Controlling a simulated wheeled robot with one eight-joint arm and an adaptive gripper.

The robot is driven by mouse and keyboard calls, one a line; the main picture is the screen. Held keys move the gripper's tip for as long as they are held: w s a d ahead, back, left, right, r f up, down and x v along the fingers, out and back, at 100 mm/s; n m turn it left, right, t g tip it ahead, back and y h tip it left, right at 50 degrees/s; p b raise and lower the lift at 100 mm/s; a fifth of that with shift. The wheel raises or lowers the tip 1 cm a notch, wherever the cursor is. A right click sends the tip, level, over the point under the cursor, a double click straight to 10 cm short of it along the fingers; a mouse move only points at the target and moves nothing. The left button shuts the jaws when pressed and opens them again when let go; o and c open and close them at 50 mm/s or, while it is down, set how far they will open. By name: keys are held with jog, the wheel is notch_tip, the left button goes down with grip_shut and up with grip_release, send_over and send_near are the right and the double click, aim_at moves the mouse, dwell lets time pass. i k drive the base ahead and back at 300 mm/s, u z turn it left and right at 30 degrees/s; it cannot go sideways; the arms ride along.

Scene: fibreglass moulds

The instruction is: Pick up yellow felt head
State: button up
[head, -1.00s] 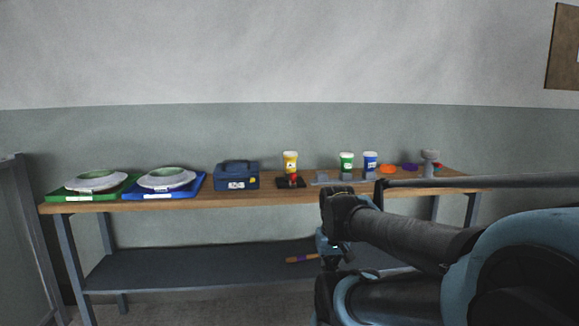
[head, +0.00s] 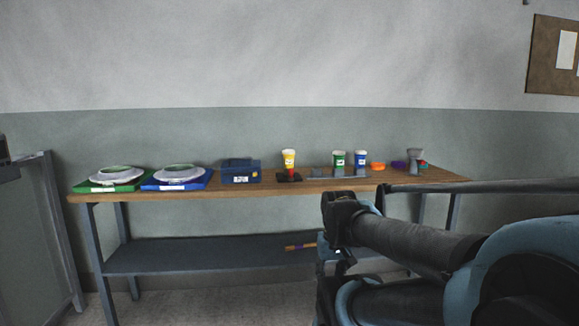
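A yellow cylinder with a white top (head: 289,159) stands upright on a small dark base with a red part, near the middle of the wooden bench top (head: 230,191). It is the most plainly yellow thing in view; at this size I cannot tell if it is felt. My arm, black and blue, fills the lower right and covers part of the bench. I cannot make out my gripper's fingers. The arm parts I see are in front of the bench, apart from the yellow cylinder in the picture.
The bench also bears a green tray (head: 92,187) and blue tray (head: 150,186) with pale dishes, a dark blue box (head: 240,171), green (head: 339,159) and blue (head: 361,157) cylinders, and small orange and purple items. A handled tool (head: 300,247) lies on the lower shelf. A grey cabinet (head: 50,230) stands left.

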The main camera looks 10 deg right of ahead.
aim_at(288, 154)
jog(key=u, duration=0.15)
jog(key=i, duration=1.2)
jog(key=z, duration=0.6)
